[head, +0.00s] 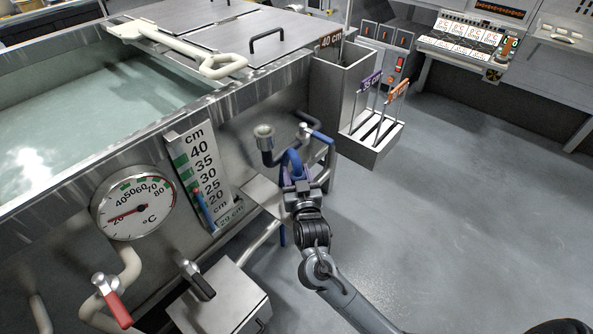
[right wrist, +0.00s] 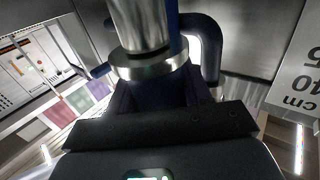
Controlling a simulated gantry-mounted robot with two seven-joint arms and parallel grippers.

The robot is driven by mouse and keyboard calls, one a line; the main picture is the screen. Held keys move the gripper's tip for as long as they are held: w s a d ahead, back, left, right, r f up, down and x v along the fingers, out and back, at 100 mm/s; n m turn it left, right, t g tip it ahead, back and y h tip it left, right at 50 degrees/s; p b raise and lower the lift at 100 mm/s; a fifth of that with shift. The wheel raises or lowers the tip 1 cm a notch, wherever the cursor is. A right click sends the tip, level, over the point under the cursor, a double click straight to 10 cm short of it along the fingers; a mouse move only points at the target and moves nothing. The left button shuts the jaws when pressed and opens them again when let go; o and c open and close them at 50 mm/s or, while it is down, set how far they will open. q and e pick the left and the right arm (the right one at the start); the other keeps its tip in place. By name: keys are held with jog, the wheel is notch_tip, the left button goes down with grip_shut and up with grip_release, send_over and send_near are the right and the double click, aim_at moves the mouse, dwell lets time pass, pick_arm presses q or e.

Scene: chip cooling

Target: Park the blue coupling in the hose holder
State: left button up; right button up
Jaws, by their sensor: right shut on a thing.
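My right gripper (head: 296,183) is beside the tank's right corner, shut on the blue coupling (head: 292,163) at the end of the blue hose. In the right wrist view, a shiny metal cylinder with a wide collar (right wrist: 150,64) stands just beyond the gripper (right wrist: 160,98), and a dark blue bend (right wrist: 208,50) curves beside it. A dark elbow with a round metal mouth (head: 264,131) is on the tank wall just up and left of the gripper; I cannot tell whether this is the hose holder. The gripper hides much of the coupling. My left gripper is out of view.
A valve with a blue lever (head: 318,134) is close to the right gripper. A level scale (head: 203,180) and temperature dial (head: 133,207) are on the tank wall. A red-handled valve (head: 112,300) is lower left.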

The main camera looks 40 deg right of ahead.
jog(key=shift+f+b, duration=0.3)
jog(key=shift+f, duration=0.65)
jog(key=shift+p, duration=0.45)
dwell(0.5)
jog(key=shift+p, duration=0.45)
dwell(0.9)
jog(key=shift+p, duration=0.45)
jog(key=shift+f, duration=0.15)
dwell(0.3)
